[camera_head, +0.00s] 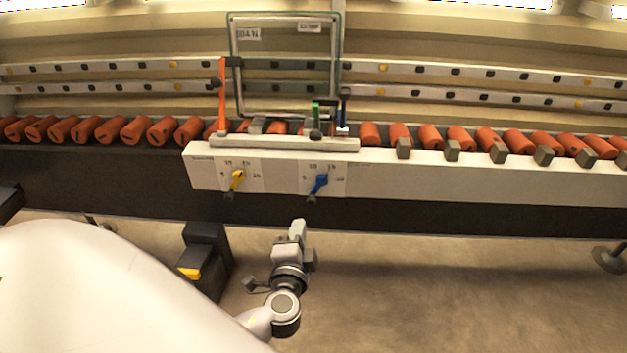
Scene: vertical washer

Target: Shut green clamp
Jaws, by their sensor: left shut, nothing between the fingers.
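The green clamp (316,112) is a small upright green handle near the lower right of a glass-like framed panel (287,66). It stands on the white ledge (285,143), beside a dark blue upright piece (344,107). My left gripper (298,228) is below and in front of the white machine front, clear of the clamp. It is shut and empty, pointing toward the machine. My right gripper is not in view.
An orange upright lever (222,95) stands left of the panel. A yellow knob (238,179) and a blue knob (319,184) stick out from the white front. Orange rollers (135,129) line the conveyor. Open floor lies to the right.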

